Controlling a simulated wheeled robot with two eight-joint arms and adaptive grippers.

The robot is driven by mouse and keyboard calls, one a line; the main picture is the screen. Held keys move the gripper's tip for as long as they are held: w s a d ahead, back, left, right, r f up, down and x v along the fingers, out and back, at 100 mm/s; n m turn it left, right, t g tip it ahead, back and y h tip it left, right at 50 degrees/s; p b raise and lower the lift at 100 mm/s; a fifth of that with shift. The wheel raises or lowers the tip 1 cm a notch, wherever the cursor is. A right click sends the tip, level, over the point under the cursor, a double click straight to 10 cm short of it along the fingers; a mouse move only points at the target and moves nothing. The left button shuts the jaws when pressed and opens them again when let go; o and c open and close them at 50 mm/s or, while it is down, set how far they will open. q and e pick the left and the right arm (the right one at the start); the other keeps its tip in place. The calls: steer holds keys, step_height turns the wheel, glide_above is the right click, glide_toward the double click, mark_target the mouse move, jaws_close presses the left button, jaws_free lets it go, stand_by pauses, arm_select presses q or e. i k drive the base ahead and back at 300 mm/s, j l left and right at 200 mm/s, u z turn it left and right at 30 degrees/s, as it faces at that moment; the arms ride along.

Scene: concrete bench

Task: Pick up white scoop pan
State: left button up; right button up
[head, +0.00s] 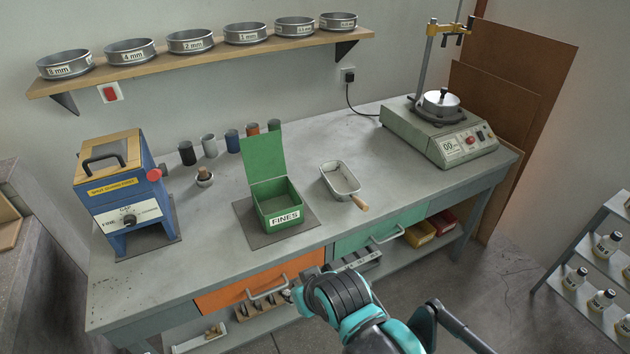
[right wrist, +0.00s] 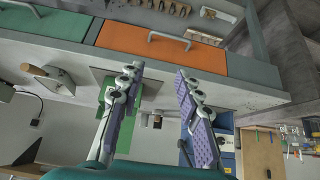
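The white scoop pan (head: 343,177) is a shallow, pale rectangular pan with a short wooden handle. It lies upright on the bench, right of the green FINES box (head: 278,205), its handle towards the front edge. It also shows near the left edge of the right wrist view (right wrist: 58,84). My right gripper (right wrist: 159,78) is open, its two purple-padded fingers wide apart with nothing held between them. In the head view my right arm comes up from the bottom, in front of the bench and short of the pan. My left gripper is out of view.
Several cups stand behind the box. The bench (head: 205,255) is clear around the pan's right side. Sieves line the wall shelf (head: 215,55).

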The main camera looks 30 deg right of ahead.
mark_target(341, 183)
steer(key=i+j+z, duration=0.15)
steer(key=z, duration=0.25)
steer(key=i+j+z, duration=0.1)
steer(key=j+z, duration=0.35)
steer(key=i+j+z, duration=0.1)
steer(key=z, duration=0.3)
steer(key=j+z, duration=0.1)
steer(key=z, duration=0.5)
